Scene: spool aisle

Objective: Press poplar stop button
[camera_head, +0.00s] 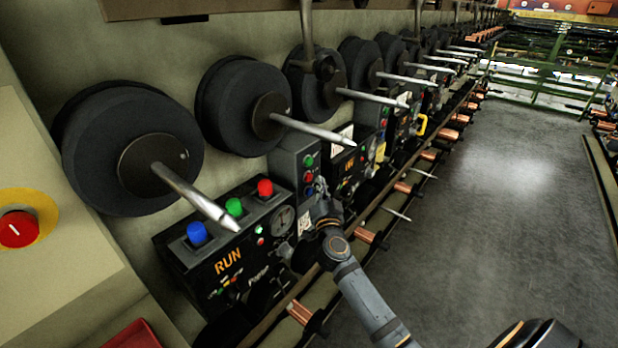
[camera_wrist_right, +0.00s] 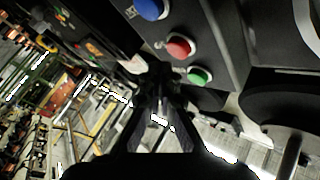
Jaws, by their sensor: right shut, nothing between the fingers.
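A grey upright control box (camera_head: 288,163) beside the spool heads carries a green button (camera_head: 308,160), a red button (camera_head: 308,176) and a blue button below them. In the right wrist view its blue button (camera_wrist_right: 152,8), red button (camera_wrist_right: 180,46) and green button (camera_wrist_right: 199,75) show large. No label reading poplar is legible, so I cannot tell which box it names. My right gripper (camera_head: 321,186) is shut and empty, close in front of this box at the height of the lower buttons. In the wrist view its fingertips (camera_wrist_right: 157,76) lie beside the red button; contact is not clear. My left gripper is out of view.
A red emergency knob (camera_head: 17,229) is at far left. Copper spools (camera_head: 302,312) line the rail. The floor (camera_head: 500,200) at right is clear.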

